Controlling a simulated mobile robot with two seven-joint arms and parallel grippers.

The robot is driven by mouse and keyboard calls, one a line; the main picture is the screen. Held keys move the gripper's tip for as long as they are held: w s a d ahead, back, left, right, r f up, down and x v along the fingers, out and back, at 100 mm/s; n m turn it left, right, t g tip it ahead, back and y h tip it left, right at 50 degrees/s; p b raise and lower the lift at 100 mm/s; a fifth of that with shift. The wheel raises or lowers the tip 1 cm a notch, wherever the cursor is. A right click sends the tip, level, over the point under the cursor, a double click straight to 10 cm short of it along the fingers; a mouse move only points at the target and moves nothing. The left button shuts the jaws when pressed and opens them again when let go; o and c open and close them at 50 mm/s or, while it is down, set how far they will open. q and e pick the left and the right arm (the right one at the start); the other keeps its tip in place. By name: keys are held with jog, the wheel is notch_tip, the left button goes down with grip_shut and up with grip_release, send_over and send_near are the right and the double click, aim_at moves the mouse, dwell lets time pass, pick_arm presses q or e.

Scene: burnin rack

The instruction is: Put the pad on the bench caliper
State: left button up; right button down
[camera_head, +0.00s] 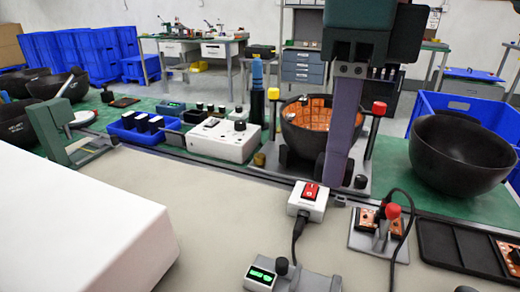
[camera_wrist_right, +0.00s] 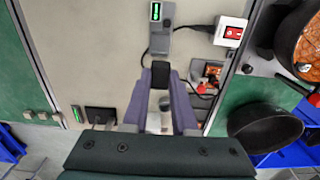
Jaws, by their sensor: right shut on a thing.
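My right gripper (camera_head: 338,172) comes down from the top in the head view. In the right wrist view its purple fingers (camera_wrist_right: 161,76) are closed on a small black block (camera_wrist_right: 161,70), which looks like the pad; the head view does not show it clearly. A grey device with a green readout (camera_head: 262,277) and a black knob stands on the bench at the bottom of the head view. It looks like the bench caliper, and it also shows in the right wrist view (camera_wrist_right: 157,42), beyond the fingertips. The block appears apart from it, but height is hard to judge. My left gripper is not in view.
A white switch box (camera_head: 308,201) with a cable stands behind the device. A board with a red knob (camera_head: 378,232) and a black tray (camera_head: 460,247) lie to the right. A black bowl (camera_head: 462,152) stands at the back right.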

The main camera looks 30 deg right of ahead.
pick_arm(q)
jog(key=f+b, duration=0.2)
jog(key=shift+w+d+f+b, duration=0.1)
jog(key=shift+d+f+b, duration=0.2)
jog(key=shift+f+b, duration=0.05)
pick_arm(e)
send_over(312, 291)
notch_tip(312, 291, down, 15)
jog(key=shift+s+r, duration=0.1)
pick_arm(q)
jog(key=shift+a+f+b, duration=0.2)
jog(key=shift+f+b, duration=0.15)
pick_arm(e)
notch_tip(312, 291, down, 5)
jog(key=shift+f, duration=0.1)
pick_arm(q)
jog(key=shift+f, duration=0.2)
pick_arm(e)
jog(key=c, duration=1.2)
grip_release()
jog(key=shift+f, duration=0.15)
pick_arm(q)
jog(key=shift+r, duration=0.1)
pick_arm(e)
jog(key=o, duration=0.5)
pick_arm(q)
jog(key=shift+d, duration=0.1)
